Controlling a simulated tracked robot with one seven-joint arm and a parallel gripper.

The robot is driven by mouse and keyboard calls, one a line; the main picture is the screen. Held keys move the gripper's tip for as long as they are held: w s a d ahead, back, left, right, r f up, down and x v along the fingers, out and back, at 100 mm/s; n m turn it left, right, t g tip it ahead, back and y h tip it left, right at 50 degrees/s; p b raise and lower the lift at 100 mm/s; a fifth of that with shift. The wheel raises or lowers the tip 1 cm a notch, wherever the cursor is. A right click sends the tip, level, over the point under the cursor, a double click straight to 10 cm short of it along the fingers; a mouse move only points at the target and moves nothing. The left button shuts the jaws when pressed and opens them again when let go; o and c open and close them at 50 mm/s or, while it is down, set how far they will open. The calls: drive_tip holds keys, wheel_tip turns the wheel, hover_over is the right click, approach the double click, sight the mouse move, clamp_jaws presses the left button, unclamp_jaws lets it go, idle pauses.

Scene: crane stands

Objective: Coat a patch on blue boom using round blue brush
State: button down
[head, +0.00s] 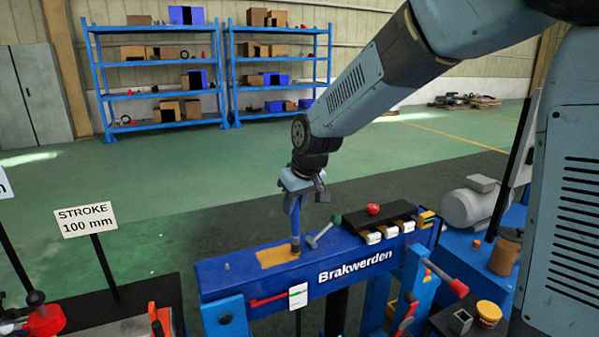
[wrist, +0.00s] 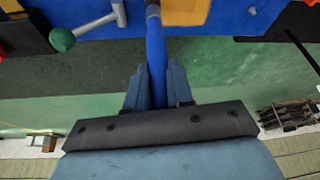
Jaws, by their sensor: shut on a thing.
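The blue boom (head: 222,280) lies across the stands, with "Brakwerden" in white on its side. A tan-orange patch (head: 275,257) is on its top face, and part of it also shows in the wrist view (wrist: 188,12). My gripper (head: 297,192) is above the boom, shut on the blue handle of the round brush (head: 296,222). In the wrist view the brush handle (wrist: 156,50) runs up from between my fingers (wrist: 157,85). The brush points down, with its lower end at the right part of the patch. Whether the bristles touch cannot be told for certain.
A lever with a green knob (head: 334,219) lies on the boom just right of the brush. Farther right are a black tray (head: 385,219) with a red item and white-fronted blocks. A "STROKE 100 mm" sign (head: 86,220) stands at left. A grey motor (head: 470,205) stands at right.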

drive_tip(key=shift+w+d+r, duration=0.1)
drive_tip(key=shift+w+d, duration=0.05)
drive_tip(key=shift+d, duration=0.15)
wheel_tip(320, 180, up, 2)
drive_tip(key=shift+r, duration=2.85)
drive_tip(key=shift+a, duration=0.1)
